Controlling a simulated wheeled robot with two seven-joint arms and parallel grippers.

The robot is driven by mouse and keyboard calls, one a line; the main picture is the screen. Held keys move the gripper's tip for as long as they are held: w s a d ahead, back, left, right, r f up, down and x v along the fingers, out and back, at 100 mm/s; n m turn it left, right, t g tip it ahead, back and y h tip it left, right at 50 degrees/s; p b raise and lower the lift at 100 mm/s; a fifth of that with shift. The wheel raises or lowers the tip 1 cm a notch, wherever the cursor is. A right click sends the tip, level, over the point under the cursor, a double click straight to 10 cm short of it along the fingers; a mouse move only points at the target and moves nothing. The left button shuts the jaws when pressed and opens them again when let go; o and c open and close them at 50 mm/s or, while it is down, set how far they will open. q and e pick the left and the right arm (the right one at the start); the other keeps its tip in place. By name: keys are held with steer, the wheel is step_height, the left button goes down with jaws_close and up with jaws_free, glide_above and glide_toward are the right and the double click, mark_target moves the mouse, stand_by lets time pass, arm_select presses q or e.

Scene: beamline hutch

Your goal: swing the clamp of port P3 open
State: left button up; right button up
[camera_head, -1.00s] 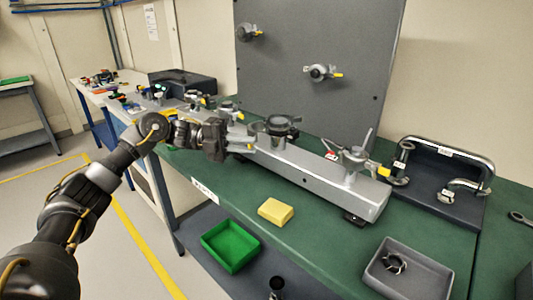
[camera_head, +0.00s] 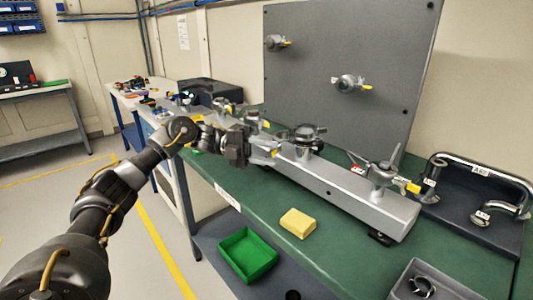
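A long silver manifold (camera_head: 345,197) lies on the green bench and carries several ports. One port with a dark round top (camera_head: 307,135) is near its middle. The port at the near right end (camera_head: 382,172) has a yellow-tipped clamp lever (camera_head: 411,187). Two more ports (camera_head: 222,108) (camera_head: 253,118) are at the far left. I cannot read which port is P3. My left gripper (camera_head: 268,152) is beside the manifold, just left of the dark-topped port. Its fingers overlap the metal and a yellow tip behind, so their opening and any contact are unclear. My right gripper is out of view.
A grey upright panel (camera_head: 395,55) with two clamped fittings stands behind. A yellow block (camera_head: 298,223) lies on the bench front. A green tray (camera_head: 247,256) is lower, beyond the edge. A grey bin (camera_head: 452,287) and handled dark stand (camera_head: 485,228) are at right.

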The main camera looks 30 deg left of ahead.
arm_select(q)
steer(key=shift+d, duration=0.1)
